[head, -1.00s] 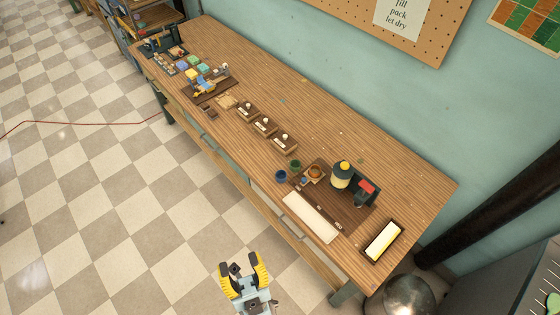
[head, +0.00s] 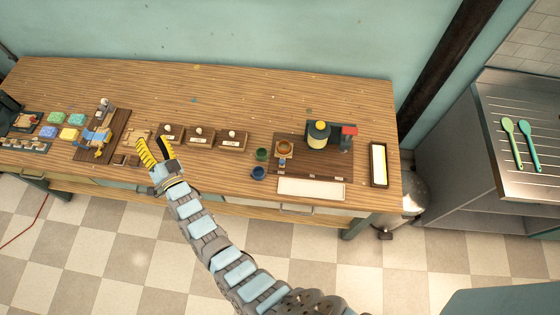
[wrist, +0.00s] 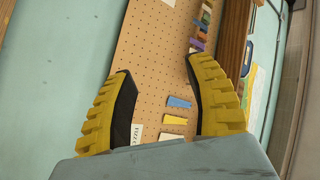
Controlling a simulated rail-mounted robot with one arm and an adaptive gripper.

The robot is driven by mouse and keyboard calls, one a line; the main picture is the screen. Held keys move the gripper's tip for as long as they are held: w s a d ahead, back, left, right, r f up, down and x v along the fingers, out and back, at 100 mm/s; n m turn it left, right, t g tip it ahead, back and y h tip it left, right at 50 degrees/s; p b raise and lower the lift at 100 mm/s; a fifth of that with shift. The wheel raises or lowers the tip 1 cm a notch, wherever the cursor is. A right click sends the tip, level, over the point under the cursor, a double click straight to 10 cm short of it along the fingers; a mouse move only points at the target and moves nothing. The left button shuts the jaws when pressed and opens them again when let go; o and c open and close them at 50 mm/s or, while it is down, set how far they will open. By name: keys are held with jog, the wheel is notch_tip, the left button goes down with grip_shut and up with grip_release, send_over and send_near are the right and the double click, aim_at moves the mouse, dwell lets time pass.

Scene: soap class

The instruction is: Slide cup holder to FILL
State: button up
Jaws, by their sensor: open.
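The round orange-brown cup holder (head: 284,148) sits at the left end of a dark station board (head: 325,170) on the bench. A small blue-and-white piece is just in front of it. The board's front edge carries small labels, too small to read, so I cannot tell which is FILL. A dispenser with a yellow top (head: 318,135) stands to the holder's right. My gripper (head: 154,146) is open and empty over the bench's front part, well left of the holder. In the wrist view its yellow fingers (wrist: 160,78) are apart with only the wall pegboard behind; the holder is not seen there.
A green cup (head: 261,154) and a blue cup (head: 258,173) stand left of the board. Small wooden boxes (head: 201,137) lie between my gripper and them. A white mat (head: 311,188) lies in front, a framed tray (head: 379,164) at right. The bench's back strip is clear.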

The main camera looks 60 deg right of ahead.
jog(key=w+d+f+m+g+y+b, duration=0.1)
jog(key=w+d+f+g+y, duration=0.1)
jog(key=w+d+f, duration=0.3)
jog(key=w+d+f+m+g+y, duration=0.1)
jog(key=w+d+m+g+y, duration=0.15)
jog(key=d, duration=0.35)
jog(key=m+g+y+b, duration=0.3)
jog(key=m+g+y, duration=0.3)
jog(key=g, duration=0.8)
send_over(282, 161)
notch_tip(282, 161, down, 9)
jog(key=n, duration=0.2)
jog(key=shift+m+y, duration=0.25)
jog(key=shift+y, duration=0.2)
jog(key=shift+f+b, duration=2.4)
jog(key=shift+f, duration=6.2)
grip_shut()
